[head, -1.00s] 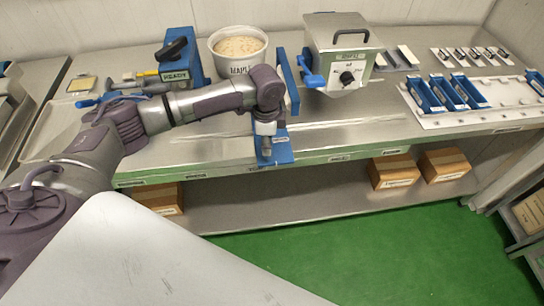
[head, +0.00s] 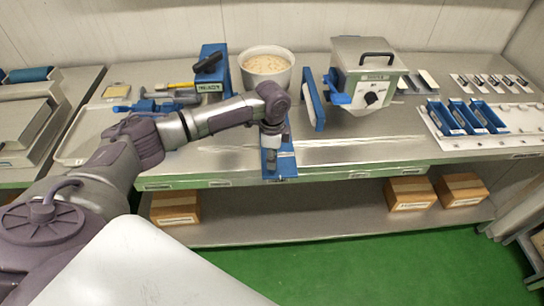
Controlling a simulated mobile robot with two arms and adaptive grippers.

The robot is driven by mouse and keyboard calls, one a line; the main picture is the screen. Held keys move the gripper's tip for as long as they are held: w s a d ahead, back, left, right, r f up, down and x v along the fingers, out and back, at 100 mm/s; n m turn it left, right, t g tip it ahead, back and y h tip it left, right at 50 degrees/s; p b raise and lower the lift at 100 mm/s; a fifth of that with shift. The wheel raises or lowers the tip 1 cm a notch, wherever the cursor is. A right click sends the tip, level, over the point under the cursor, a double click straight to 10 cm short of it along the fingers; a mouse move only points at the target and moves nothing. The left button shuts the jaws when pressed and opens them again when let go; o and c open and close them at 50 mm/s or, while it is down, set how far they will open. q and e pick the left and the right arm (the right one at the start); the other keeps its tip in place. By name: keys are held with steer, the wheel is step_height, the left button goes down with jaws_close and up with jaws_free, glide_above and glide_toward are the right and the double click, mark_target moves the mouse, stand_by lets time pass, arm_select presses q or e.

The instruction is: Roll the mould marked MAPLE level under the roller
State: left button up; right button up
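My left gripper (head: 270,160) points down at the front edge of the steel bench, over a small blue piece (head: 284,165). I cannot tell whether its fingers are shut on that piece. A pale tub with a tan filling (head: 267,62) stands behind my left wrist; its front, which read like MAPLE earlier, is now mostly covered. Three blue moulds (head: 466,116) stand on a white board at the right; their marks are too small to read. A blue roller-like cylinder (head: 30,74) lies at the far left. My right gripper is out of view.
A grey box machine with a black handle (head: 366,73) and an upright blue panel (head: 313,100) stand right of the tub. A blue stand with a black lever (head: 213,66) is left of it. Cartons (head: 411,193) sit on the lower shelf. The front bench strip right of my gripper is clear.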

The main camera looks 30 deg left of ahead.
arm_select(q)
steer(key=shift+o, duration=0.9)
step_height(320, 180, up, 12)
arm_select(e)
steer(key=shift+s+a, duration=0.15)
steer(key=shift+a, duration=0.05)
